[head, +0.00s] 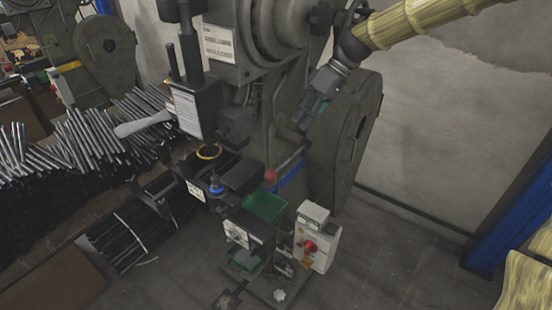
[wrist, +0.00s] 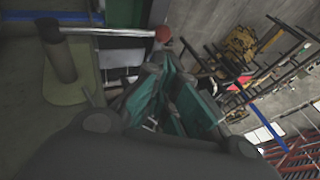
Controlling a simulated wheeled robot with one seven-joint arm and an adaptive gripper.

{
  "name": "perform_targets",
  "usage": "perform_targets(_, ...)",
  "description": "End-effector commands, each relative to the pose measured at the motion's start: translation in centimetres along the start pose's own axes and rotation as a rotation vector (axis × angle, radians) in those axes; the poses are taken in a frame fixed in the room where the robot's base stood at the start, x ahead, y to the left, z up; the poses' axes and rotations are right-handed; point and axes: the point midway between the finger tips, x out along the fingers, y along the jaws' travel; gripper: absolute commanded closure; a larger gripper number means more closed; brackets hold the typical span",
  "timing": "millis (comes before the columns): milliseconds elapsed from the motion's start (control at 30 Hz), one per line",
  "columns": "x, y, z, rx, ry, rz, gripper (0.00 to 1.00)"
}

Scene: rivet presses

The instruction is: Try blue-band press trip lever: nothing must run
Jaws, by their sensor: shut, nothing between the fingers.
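The press with the blue band (head: 290,177) stands in the middle of the head view, its large flywheel guard (head: 345,140) at its right. The trip lever is a metal rod ending in a red ball knob (head: 270,175), low on the press near the band. In the wrist view the lever rod (wrist: 110,32) runs across the upper left to the red knob (wrist: 163,34). My gripper (head: 308,114) is above and right of the knob, apart from it in the head view. Its teal fingers (wrist: 168,95) are shut and empty, below the knob in the wrist view.
A grey control box with a red switch (head: 309,246) stands low in front of the press. Bundles of metal rods (head: 90,140) fill the left. Clear floor (head: 390,270) lies at right, near a blue post (head: 512,220).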

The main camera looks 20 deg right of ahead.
Motion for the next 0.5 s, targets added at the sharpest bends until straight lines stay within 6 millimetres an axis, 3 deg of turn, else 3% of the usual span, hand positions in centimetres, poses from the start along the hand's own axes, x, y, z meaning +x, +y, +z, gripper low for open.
perform_targets(267, 0.6, 0.0, 0.1, 0.002, 0.0, 0.0, 1.0)
perform_targets(500, 3.7, 0.0, 0.2, 0.005, -0.001, -0.001, 1.0)
